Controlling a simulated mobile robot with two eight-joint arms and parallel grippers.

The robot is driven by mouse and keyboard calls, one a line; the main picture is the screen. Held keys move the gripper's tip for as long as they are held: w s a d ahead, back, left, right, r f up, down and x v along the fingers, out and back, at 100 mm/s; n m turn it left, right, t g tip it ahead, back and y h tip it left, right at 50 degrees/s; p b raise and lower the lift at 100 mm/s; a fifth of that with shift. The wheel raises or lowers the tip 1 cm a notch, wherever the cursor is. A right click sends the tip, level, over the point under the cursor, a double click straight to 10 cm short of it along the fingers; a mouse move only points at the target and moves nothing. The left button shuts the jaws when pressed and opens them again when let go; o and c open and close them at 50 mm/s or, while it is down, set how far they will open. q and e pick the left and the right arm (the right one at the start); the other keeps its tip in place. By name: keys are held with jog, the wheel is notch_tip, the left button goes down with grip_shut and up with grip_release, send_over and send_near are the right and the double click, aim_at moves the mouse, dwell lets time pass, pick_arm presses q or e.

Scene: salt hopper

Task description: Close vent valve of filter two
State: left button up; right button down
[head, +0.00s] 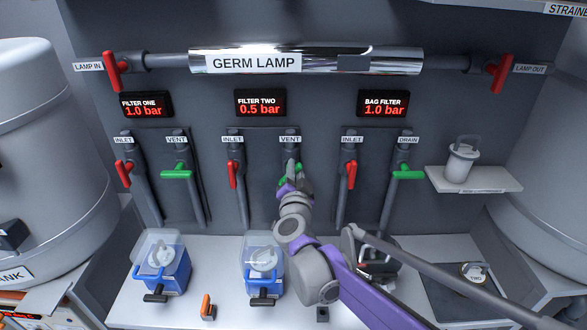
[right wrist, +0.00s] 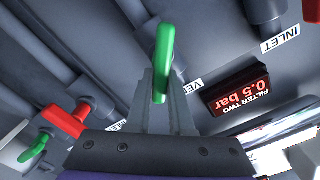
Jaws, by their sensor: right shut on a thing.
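The green vent valve handle of filter two (right wrist: 164,58) stands between the fingertips of my right gripper (right wrist: 162,92) in the right wrist view. The gripper is shut on it. In the head view my right gripper (head: 292,178) is at this valve, under the VENT label (head: 290,139), and hides most of the handle; only bits of green show. I cannot tell the handle's exact angle to its pipe. The filter two display (head: 260,103) reads 0.5 bar. It also shows upside down in the right wrist view (right wrist: 240,90). My left gripper is not in view.
Filter two's red inlet handle (head: 232,174) is close on the left, and the bag filter's red inlet handle (head: 351,174) on the right. Green handles sit at filter one's vent (head: 176,174) and the drain (head: 408,175). Blue containers (head: 262,278) stand on the counter below.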

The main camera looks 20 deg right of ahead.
jog(key=m, duration=0.4)
jog(key=shift+s+d+f+m, duration=0.1)
jog(key=shift+d+f+m, duration=0.15)
jog(key=shift+f+m, duration=0.05)
jog(key=shift+d+f+m+p, duration=0.1)
jog(key=shift+f+m+p, duration=0.15)
jog(key=shift+m, duration=0.95)
jog(key=shift+d+f+m+p, duration=0.1)
jog(key=shift+f+m, duration=0.1)
jog(key=shift+m, duration=1)
jog(key=c, duration=0.8)
grip_release()
jog(key=shift+s+a, duration=0.1)
jog(key=shift+s, duration=0.05)
jog(key=v, duration=1)
jog(key=shift+s, duration=0.3)
